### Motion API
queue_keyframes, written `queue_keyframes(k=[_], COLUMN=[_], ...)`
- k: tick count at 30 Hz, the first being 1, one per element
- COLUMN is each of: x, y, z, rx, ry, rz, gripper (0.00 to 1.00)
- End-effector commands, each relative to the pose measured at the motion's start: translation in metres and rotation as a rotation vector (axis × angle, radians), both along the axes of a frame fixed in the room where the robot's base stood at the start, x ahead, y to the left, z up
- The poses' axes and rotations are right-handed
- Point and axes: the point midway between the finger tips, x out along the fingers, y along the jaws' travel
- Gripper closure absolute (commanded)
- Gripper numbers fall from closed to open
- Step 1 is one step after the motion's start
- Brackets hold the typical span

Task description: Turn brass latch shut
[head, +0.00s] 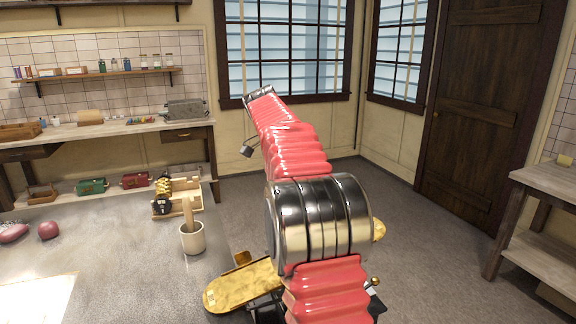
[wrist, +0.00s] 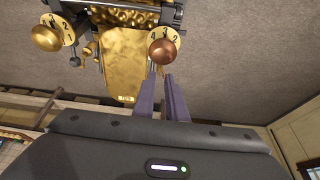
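On the bench in the head view stands a small wooden-framed roller machine (head: 176,194) with brass and dark metal parts. It is small there, and I cannot make out a latch on it or how a latch is turned. My gripper (wrist: 162,75) shows in the wrist view as two purple fingers with a narrow gap between their tips and nothing seen held. In the head view my red arm rises on the right, and the gripper cannot be made out. Brass parts with numbered dials fill the top of the wrist view, including a copper knob (wrist: 163,52) just beyond the fingertips.
A cream pot (head: 193,239) with a wooden tool stands near the roller machine. Bare bench surface (head: 120,240) lies in front.

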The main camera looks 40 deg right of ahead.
Motion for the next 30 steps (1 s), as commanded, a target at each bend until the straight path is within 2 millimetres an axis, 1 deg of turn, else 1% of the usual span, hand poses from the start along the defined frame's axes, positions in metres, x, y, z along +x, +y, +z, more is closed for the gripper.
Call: queue_keyframes(k=[1, 6, 15, 22, 30], x=[0.002, 0.005, 0.01, 0.011, 0.011], y=[0.004, 0.013, 0.027, 0.032, 0.033], z=[0.008, 0.032, 0.064, 0.079, 0.081], rx=[-0.001, -0.001, 0.0, 0.001, 0.001], ry=[-0.003, -0.002, -0.003, -0.002, -0.001], rz=[0.001, 0.002, 0.002, 0.002, 0.003], gripper=[0.88, 0.88, 0.88, 0.88, 0.88])
